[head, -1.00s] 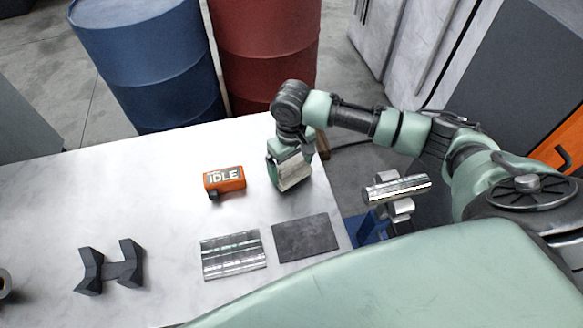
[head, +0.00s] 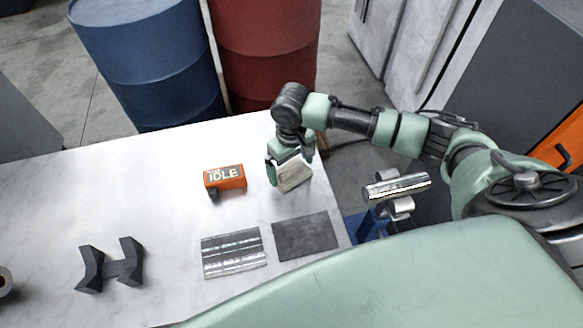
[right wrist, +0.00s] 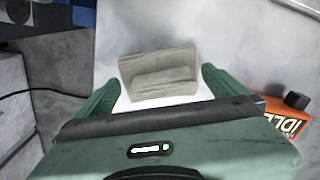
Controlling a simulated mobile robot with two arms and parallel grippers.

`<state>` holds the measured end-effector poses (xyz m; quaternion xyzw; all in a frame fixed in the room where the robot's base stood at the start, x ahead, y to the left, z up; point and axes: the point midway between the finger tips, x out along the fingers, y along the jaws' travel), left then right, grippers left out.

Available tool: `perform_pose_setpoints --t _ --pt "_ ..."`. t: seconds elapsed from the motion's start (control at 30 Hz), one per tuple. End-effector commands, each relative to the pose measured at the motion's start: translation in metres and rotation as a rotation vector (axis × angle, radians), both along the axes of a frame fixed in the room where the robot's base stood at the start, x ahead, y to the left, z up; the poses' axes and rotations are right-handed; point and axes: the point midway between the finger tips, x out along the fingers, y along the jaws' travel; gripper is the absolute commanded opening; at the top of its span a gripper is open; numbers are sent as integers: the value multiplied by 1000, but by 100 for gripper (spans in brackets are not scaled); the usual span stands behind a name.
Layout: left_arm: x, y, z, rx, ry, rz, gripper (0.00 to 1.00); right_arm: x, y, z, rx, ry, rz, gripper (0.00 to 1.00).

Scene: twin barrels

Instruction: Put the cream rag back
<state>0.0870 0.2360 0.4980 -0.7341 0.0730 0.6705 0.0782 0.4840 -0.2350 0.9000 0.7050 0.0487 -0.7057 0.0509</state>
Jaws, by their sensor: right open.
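The cream rag (head: 295,177), a small folded beige cloth, lies on the white table near its far right corner. It also shows in the right wrist view (right wrist: 160,62), where it sits between the fingers with a gap on each side. My right gripper (head: 291,167) is open just over the rag, one finger to each side; its spread green fingers also show in the right wrist view (right wrist: 160,82). My left gripper is not in view.
An orange box reading IDLE (head: 225,179) stands left of the rag. A dark grey mat (head: 305,237), a ridged metal plate (head: 233,253) and a black cradle (head: 111,266) are nearer. A metal cylinder (head: 397,188) is beyond the table's right edge. Blue (head: 145,65) and red (head: 265,50) barrels stand behind.

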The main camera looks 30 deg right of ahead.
Motion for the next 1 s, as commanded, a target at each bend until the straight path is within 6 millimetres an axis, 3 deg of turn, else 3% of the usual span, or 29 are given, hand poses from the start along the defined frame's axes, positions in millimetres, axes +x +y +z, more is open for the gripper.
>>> perform_pose_setpoints --t 0.5,0.7,1.0 --pt "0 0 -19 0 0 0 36 1 0 99 1 -4 0 100" --pt "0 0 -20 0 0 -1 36 1 0 112 0 -1 -2 100" --pt "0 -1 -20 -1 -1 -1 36 0 0 113 0 0 -1 100"
